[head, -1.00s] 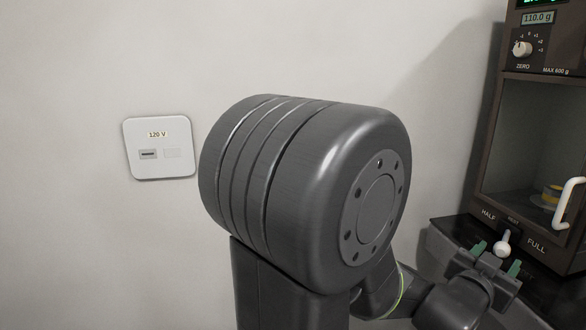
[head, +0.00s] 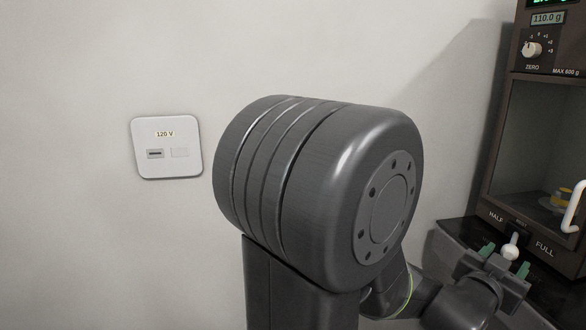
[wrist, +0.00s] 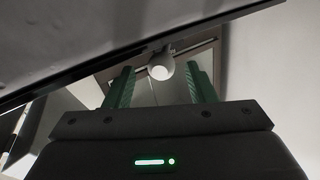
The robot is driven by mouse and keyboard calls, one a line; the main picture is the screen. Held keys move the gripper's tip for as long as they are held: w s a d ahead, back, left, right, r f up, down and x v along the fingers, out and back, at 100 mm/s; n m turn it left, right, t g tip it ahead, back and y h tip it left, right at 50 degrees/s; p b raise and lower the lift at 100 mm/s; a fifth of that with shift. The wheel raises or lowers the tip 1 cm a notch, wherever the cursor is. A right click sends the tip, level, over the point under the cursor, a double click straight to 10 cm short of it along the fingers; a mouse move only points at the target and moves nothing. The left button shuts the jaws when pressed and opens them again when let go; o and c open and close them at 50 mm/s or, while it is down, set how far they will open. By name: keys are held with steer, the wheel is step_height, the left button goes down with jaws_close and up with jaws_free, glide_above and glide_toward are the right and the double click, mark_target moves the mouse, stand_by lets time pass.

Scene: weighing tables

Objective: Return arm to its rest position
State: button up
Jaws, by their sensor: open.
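My gripper (head: 505,259) is at the lower right of the head view, with its two green fingertips apart. In the head view it appears in front of the balance's lower front, close to a white-knobbed lever (head: 511,247) between the HALF and FULL labels. In the wrist view the gripper (wrist: 160,88) is open with nothing held between its green fingers. A white round knob (wrist: 161,66) shows between and beyond the fingertips. I cannot tell whether the fingers touch it. My large dark arm joint fills the middle of the head view.
The brown balance (head: 497,140) stands at the right, reading 110.0 g, with a ZERO knob (head: 532,49) and a white door handle (head: 573,206). A yellow object (head: 561,198) sits inside its chamber. A 120 V wall plate (head: 166,148) is on the bare wall at left.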

steer(key=p+v, duration=0.2)
steer(key=v, duration=1)
steer(key=b+x, duration=0.2)
steer(key=x, duration=1.1)
steer(key=shift+d+f, duration=0.1)
steer(key=shift+w+d+r+p, duration=0.15)
steer(key=shift+w+r+p, duration=0.1)
steer(key=shift+w+p, duration=0.35)
steer(key=shift+w+a+f, duration=0.15)
steer(key=shift+w+a, duration=0.05)
steer(key=shift+w, duration=0.05)
steer(key=shift+a, duration=0.15)
